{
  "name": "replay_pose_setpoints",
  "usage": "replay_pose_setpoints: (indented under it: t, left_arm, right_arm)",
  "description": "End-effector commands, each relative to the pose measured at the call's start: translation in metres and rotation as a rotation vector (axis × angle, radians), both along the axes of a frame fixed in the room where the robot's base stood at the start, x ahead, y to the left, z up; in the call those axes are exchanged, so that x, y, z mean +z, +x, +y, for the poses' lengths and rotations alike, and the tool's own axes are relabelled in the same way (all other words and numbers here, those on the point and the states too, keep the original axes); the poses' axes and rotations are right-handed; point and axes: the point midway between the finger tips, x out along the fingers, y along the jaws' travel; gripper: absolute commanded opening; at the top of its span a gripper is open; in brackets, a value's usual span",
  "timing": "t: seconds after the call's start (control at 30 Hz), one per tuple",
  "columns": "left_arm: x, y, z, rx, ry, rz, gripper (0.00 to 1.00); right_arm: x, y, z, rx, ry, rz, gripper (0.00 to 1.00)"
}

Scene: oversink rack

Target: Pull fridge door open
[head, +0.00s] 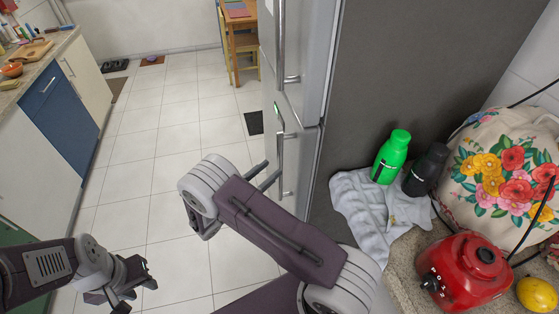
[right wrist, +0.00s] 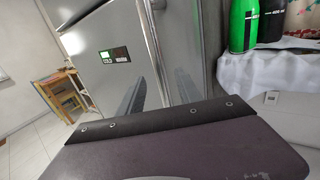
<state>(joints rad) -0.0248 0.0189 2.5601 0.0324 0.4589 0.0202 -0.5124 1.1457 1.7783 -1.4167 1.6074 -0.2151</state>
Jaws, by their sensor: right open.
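The grey fridge (head: 410,80) stands right of centre in the head view, its doors appearing closed. The upper door has a long metal handle (head: 281,40). The lower door has another upright handle (head: 280,145), which also shows in the right wrist view (right wrist: 157,55). My right gripper (head: 272,168) is open at the lower handle. In the right wrist view its two fingers stand either side of the handle; I cannot tell whether they touch it. My left gripper (head: 140,278) is low at the left, away from the fridge; its jaw gap is unclear.
Right of the fridge, a counter holds a white cloth (head: 365,215), a green bottle (head: 391,157), a black bottle (head: 425,172), a red appliance (head: 465,270) and a floral bag (head: 505,170). Cabinets (head: 55,115) line the left. Tiled floor (head: 150,150) between is mostly clear.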

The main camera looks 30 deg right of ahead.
Motion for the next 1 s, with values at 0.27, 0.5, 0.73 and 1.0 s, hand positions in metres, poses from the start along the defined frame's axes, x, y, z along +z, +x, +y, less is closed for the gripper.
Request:
replay_pose_setpoints:
  t: [0.27,0.5,0.73,1.0]
  left_arm:
    - [0.011,0.0,0.0,0.0,0.0,0.0,0.36]
    - [0.011,0.0,0.0,0.0,0.0,0.0,0.36]
    - [0.011,0.0,0.0,0.0,0.0,0.0,0.36]
    - [0.011,0.0,0.0,0.0,0.0,0.0,0.36]
  right_arm:
    - [0.001,0.016,-0.045,-0.003,0.002,0.001,0.41]
    - [0.0,0.018,-0.051,-0.001,0.003,0.001,0.41]
    - [0.0,0.018,-0.051,-0.002,0.003,0.001,0.02]
    - [0.0,0.018,-0.051,-0.002,0.003,0.001,0.0]
